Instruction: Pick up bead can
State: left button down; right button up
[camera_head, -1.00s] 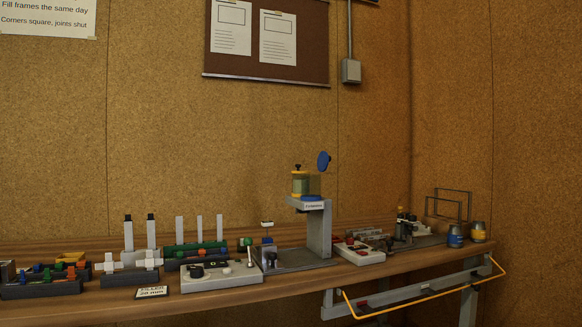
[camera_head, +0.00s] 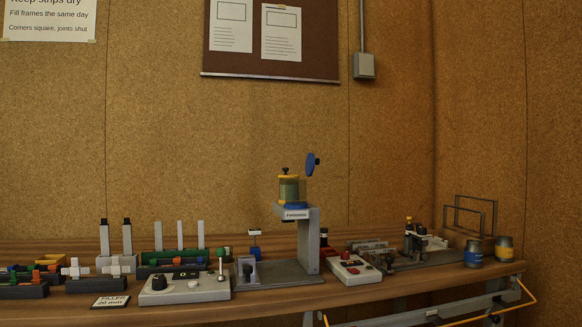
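Two small grey cans stand upright at the right end of the bench, one with a blue label (camera_head: 473,253) and one with a yellow label (camera_head: 504,249). Their label text is too small to read, so I cannot tell which is the bead can. A yellow-green container with a dark knob (camera_head: 289,188) sits on top of a grey stand (camera_head: 308,240) near the middle. Neither of my grippers is in view.
The wooden bench (camera_head: 400,280) runs along a cork-like wall. A white control box (camera_head: 184,288), a red-button box (camera_head: 353,270) and a grey fixture (camera_head: 425,246) stand on it. Wire frames (camera_head: 470,215) stand behind the cans. A yellow rail (camera_head: 490,312) juts out below the right front edge.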

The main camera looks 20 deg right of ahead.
aim_at(473, 258)
jog(key=l+u, duration=0.35)
jog(key=l, duration=2.1)
jog(key=l+z, duration=0.15)
jog(key=z, duration=1.3)
jog(key=j+u, duration=0.1)
jog(key=u, duration=0.4)
jog(key=j+u, duration=0.1)
jog(key=u, duration=0.35)
jog(key=j+u, duration=0.1)
jog(key=u, duration=0.4)
jog(key=k+z, duration=0.15)
jog(key=z, duration=1.35)
